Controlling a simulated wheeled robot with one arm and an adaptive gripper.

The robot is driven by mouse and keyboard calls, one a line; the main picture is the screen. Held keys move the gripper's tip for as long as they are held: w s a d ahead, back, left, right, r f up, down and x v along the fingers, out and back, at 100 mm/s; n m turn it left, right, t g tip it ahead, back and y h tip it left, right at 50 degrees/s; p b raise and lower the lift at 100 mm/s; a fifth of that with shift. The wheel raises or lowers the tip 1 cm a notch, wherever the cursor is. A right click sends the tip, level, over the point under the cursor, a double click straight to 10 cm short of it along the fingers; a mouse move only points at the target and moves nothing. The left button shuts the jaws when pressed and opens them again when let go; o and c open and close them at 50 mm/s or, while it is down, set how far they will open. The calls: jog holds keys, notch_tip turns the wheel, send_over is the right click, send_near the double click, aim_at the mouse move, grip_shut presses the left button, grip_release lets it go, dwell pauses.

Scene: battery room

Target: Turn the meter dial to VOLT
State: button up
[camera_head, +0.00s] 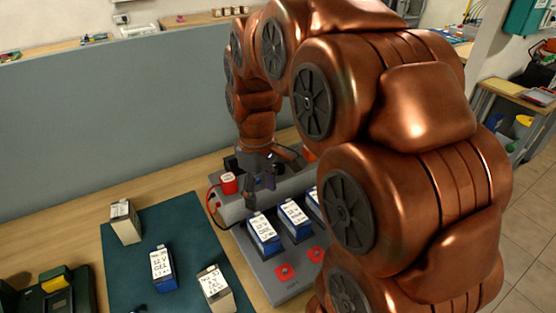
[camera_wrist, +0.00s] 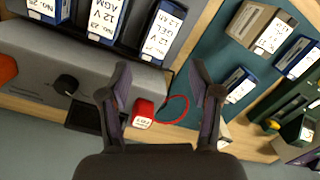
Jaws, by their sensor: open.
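The meter shows in the wrist view as a grey sloped housing (camera_wrist: 30,72) with a round black dial (camera_wrist: 67,85) and small marks too fine to read. I cannot tell which mark the dial points at. A dark rectangular panel (camera_wrist: 82,118) lies beside the dial. My gripper (camera_wrist: 158,72) is open and empty, with the dial outside its fingers, to the left. In the head view my gripper (camera_head: 260,187) is over the grey bench unit (camera_head: 232,208), and the dial cannot be made out there.
A red labelled block (camera_wrist: 143,112) with a red cable (camera_wrist: 177,108) lies between and below my fingers. Labelled blue batteries (camera_head: 263,232) stand in the grey unit, close to my gripper. More batteries (camera_head: 162,268) stand on a green mat (camera_head: 125,265). A grey partition (camera_head: 110,120) rises behind.

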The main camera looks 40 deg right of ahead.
aim_at(279, 166)
jog(key=w+d+n, duration=0.1)
jog(key=w+d, duration=0.3)
jog(key=w+d+n+p, duration=0.1)
jog(key=w+d, duration=0.3)
jog(key=w+d+n, duration=0.1)
jog(key=w+d, duration=0.3)
jog(key=d, duration=0.1)
jog(key=shift+r+t+p, duration=0.3)
jog(key=shift+r+t, duration=0.1)
jog(key=shift+d+f, duration=0.1)
jog(key=shift+f, duration=0.35)
jog(key=shift+f+p, duration=1.2)
jog(key=shift+f, duration=2.2)
jog(key=c, duration=1.1)
